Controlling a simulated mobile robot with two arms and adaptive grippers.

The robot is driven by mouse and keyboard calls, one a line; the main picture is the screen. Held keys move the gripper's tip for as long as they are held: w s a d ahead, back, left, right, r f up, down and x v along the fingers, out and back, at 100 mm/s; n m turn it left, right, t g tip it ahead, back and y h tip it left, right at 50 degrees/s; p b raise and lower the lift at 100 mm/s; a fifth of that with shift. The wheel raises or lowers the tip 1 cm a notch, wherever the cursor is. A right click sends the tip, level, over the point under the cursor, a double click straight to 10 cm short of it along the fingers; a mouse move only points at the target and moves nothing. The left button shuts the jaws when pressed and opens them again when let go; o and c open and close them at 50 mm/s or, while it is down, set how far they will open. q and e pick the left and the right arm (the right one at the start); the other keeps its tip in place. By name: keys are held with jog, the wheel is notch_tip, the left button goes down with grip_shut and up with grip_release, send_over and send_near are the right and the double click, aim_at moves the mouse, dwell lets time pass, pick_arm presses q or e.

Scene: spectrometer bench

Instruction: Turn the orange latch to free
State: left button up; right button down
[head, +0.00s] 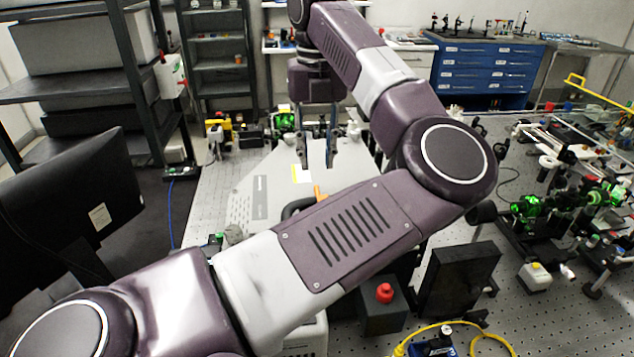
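The orange latch (317,192) shows as a small upright piece just behind my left forearm. It stands at the near part of a pale grey flat housing (262,178), beside a black curved part (297,207). My arm hides the lower part of the latch and what it is fixed to. My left gripper (316,160) points down over the housing, beyond the latch in the picture. Its two dark fingers are apart with nothing seen between them, and it looks clear of the latch. My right gripper is not in view.
A black monitor (75,205) stands at the left. A box with a red button (384,293) and a black panel (458,280) stand on the perforated bench right of my arm. Optics with green glints (530,205) crowd the right side. Yellow cable (490,343) lies in front.

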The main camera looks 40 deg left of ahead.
aim_at(317, 186)
pick_arm(q)
jog(key=f, duration=0.2)
jog(key=f+p, duration=0.1)
jog(key=f, duration=0.2)
jog(key=shift+s+d+f, duration=0.2)
jog(key=shift+f, duration=0.4)
jog(key=shift+c, duration=0.2)
grip_shut()
